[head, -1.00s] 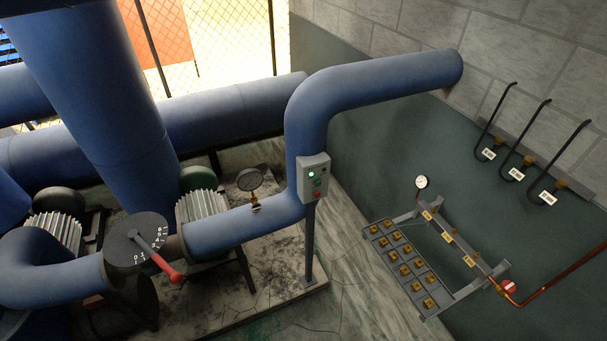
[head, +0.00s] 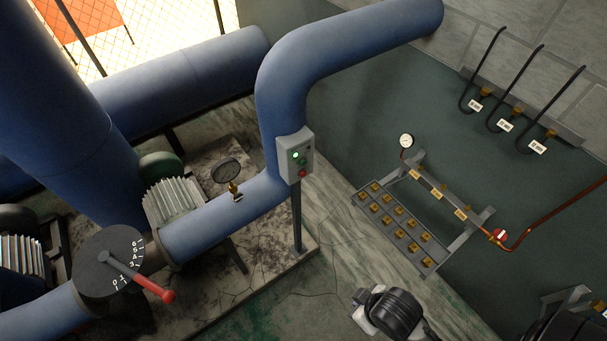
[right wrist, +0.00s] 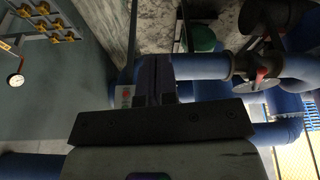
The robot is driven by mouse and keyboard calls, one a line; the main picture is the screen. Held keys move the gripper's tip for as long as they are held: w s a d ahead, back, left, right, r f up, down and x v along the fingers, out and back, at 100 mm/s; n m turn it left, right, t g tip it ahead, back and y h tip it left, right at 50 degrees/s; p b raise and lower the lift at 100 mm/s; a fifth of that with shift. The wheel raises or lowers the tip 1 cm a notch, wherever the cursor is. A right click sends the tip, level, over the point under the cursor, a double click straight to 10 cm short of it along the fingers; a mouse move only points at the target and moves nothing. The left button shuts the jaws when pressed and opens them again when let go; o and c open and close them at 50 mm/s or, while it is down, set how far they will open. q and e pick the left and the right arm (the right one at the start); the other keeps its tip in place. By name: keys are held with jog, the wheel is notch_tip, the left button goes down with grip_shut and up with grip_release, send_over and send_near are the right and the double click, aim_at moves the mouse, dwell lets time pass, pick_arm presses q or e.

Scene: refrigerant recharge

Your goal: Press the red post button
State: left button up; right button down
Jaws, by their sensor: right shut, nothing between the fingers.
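The red post button (head: 303,173) sits low on a grey control box (head: 307,150), below a green button and a lit green lamp. The box is on a metal post in front of the blue pipe. The box (right wrist: 124,97) also shows in the right wrist view, just left of my fingers and partly hidden by the gripper, with a small red spot on it. My right gripper (right wrist: 156,70) is shut and empty. In the head view my right wrist is at the bottom, right of and well apart from the box. My left gripper is not in view.
A blue pipe (head: 270,90) bends behind the box. A gauge (head: 226,171) and a dial with a red lever (head: 137,283) lie to the left. A rack of brass fittings (head: 402,225) stands right, near a red-handled valve (head: 500,235). Hoses (head: 487,65) hang on the wall.

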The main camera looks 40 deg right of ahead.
jog(key=w+d+f+t+b, duration=0.2)
jog(key=w+f+t+b, duration=0.2)
jog(key=w+f+b, duration=0.5)
jog(key=t+h+b, duration=0.2)
jog(key=t+b, duration=0.9)
jog(key=b, duration=0.7)
send_near(303, 174)
jog(key=s+a, duration=0.5)
jog(key=s, duration=0.3)
jog(key=w+d+m+t+h+b, duration=0.1)
jog(key=w+d+t+h+b, duration=0.3)
jog(key=b, duration=0.8)
jog(key=d+t+h, duration=0.2)
jog(key=shift+w+f+m+t, duration=0.3)
jog(key=shift+w+t, duration=0.1)
jog(key=shift+w+d, duration=0.1)
jog(key=w+b, duration=0.4)
jog(key=w, duration=0.4)
jog(key=shift+w+b, duration=0.3)
jog(key=shift+b, duration=0.1)
